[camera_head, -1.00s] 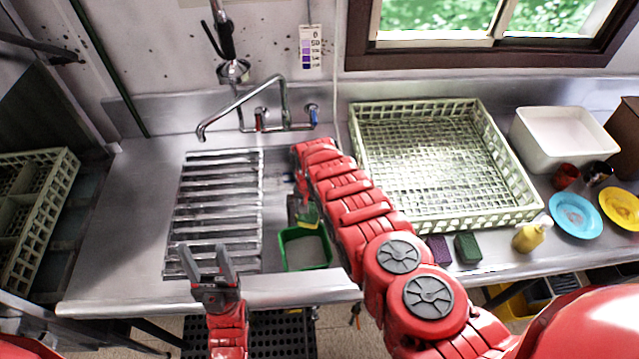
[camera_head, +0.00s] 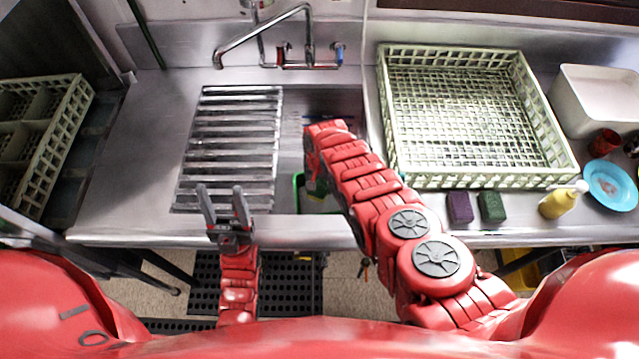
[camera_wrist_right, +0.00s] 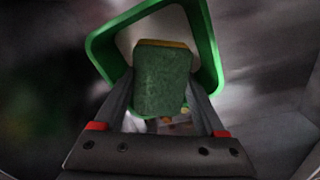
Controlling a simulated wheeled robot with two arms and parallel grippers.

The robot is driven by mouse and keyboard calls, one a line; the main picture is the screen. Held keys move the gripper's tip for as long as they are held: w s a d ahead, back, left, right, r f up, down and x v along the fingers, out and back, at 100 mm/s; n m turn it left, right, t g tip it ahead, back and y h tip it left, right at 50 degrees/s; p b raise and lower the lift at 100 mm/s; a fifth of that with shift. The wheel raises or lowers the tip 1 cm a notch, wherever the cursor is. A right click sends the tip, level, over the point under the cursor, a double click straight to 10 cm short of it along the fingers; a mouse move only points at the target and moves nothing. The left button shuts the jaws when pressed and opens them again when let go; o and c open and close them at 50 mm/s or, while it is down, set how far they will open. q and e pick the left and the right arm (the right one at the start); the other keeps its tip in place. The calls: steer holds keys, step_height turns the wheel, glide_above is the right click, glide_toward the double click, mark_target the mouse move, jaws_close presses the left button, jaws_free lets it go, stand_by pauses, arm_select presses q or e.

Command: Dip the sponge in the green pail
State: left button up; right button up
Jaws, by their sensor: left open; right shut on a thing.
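The green pail (camera_head: 297,187) stands in the sink basin, largely hidden behind my right arm in the head view. Its green rim (camera_wrist_right: 208,42) and pale inside show in the right wrist view. My right gripper (camera_wrist_right: 160,112) is shut on a green sponge with a yellow edge (camera_wrist_right: 162,82). The sponge lines up with the pail's opening there; I cannot tell whether it is above or inside it. In the head view the right gripper is mostly hidden by its arm. My left gripper (camera_head: 222,190) is open and empty, at the front end of the ribbed drainer.
The ribbed drainer (camera_head: 230,135) lies left of the basin, below the faucet (camera_head: 262,35). A large pale dish rack (camera_head: 395,130) stands to the right. Purple (camera_head: 460,207) and green (camera_head: 491,206) sponges and a yellow bottle (camera_head: 562,201) sit along the front edge.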

steer(key=shift+f+b, duration=4.8)
steer(key=shift+f, duration=0.45)
steer(key=shift+r, duration=0.15)
step_height(320, 180, up, 13)
steer(key=p, duration=1.2)
steer(key=shift+f+p, duration=0.2)
steer(key=shift+p, duration=0.2)
steer(key=shift+f, duration=0.1)
